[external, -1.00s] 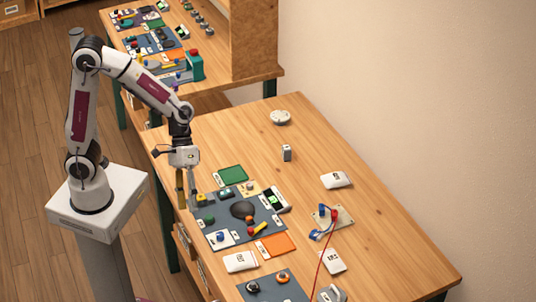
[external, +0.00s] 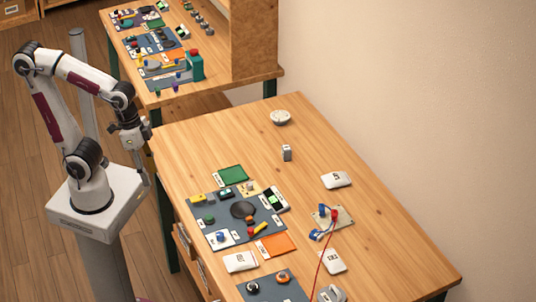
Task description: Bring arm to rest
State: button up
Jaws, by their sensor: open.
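My gripper (external: 143,176) hangs pointing down, just off the left edge of the near wooden table (external: 330,190) and close above my base. It is small and partly dark in this view, and I see nothing held in it. My arm is folded back over its base, with the elbow high at the upper left. The arm is clear of everything on the table.
On the near table lie a dark board (external: 225,235) with several parts, a green mat (external: 232,175), an orange mat (external: 277,244), several white bags (external: 336,180) and a red cable (external: 321,265). A second table (external: 205,105) stands behind. The table's far middle is mostly clear.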

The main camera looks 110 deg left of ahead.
jog(key=shift+s+d+r+m+t, duration=0.35)
jog(key=shift+s+r+m+t, duration=0.1)
jog(key=shift+r, duration=0.4)
jog(key=shift+s+d+r+m+t, duration=0.4)
jog(key=shift+r+t, duration=0.1)
jog(key=shift+r, duration=0.3)
jog(key=shift+s+d+r+m+t, duration=0.35)
jog(key=shift+s+r+t, duration=0.1)
jog(key=shift+r, duration=0.4)
jog(key=o, duration=0.4)
jog(key=shift+c, duration=0.2)
jog(key=shift+w, duration=0.1)
